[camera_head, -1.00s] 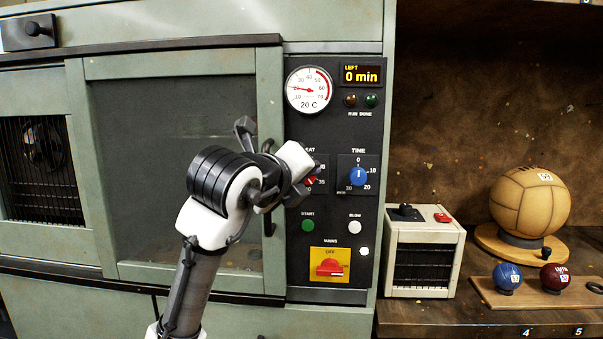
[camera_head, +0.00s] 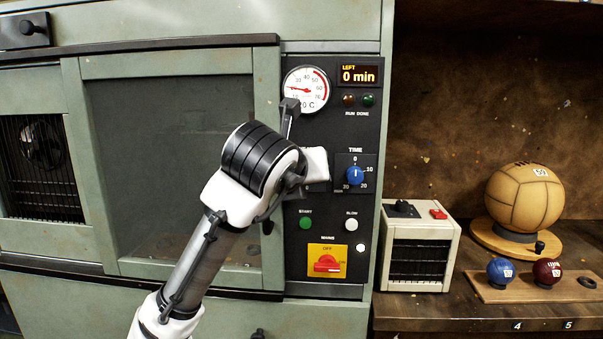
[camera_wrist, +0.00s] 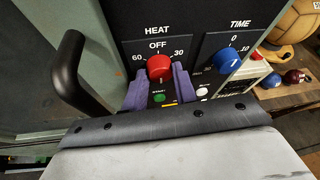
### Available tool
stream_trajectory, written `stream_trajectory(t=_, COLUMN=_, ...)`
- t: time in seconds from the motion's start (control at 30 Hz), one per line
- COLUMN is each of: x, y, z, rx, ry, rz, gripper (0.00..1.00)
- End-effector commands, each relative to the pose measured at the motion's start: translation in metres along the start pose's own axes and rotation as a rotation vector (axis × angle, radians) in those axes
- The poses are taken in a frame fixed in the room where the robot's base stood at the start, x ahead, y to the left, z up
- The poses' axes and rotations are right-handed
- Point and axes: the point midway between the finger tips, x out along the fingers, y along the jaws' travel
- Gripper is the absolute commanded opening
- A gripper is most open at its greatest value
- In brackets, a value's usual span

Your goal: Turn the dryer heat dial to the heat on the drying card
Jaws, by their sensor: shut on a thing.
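The red heat dial (camera_wrist: 159,67) shows in the wrist view, under the word HEAT, with OFF above it, 60 to its left and 30 to its right. My gripper (camera_wrist: 160,82) has its two purple fingers on either side of the dial and is shut on it. I cannot clearly read where the dial points. In the head view my gripper (camera_head: 315,165) covers the heat dial. The dryer (camera_head: 175,160) is green with a dark control panel (camera_head: 328,215). I cannot make out a drying card in either view.
The blue time dial (camera_head: 355,175) is close to the right of my gripper. Below are the green start button (camera_head: 305,223), the white slow button (camera_head: 351,224) and the red mains switch (camera_head: 327,263). The temperature gauge (camera_head: 306,88) is above. A dark door handle (camera_wrist: 75,72) is left of my fingers.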

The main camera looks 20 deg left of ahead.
Motion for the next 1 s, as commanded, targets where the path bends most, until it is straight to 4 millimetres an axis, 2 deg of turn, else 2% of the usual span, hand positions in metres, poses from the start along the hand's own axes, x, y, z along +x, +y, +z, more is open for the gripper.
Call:
stream_trajectory(t=0.4, x=0.000, y=-0.001, z=0.001, rx=0.008, ry=-0.003, rz=0.002, gripper=0.05)
stream_trajectory(t=0.43, x=0.000, y=-0.001, z=0.001, rx=0.008, ry=-0.003, rz=0.002, gripper=0.29)
stream_trajectory(t=0.6, x=0.000, y=0.000, z=0.000, rx=0.007, ry=-0.001, rz=0.002, gripper=0.49)
stream_trajectory(t=0.87, x=-0.001, y=0.000, z=0.000, rx=0.007, ry=-0.001, rz=0.003, gripper=0.49)
stream_trajectory(t=1.0, x=-0.011, y=0.000, z=0.000, rx=0.006, ry=-0.002, rz=0.004, gripper=0.49)
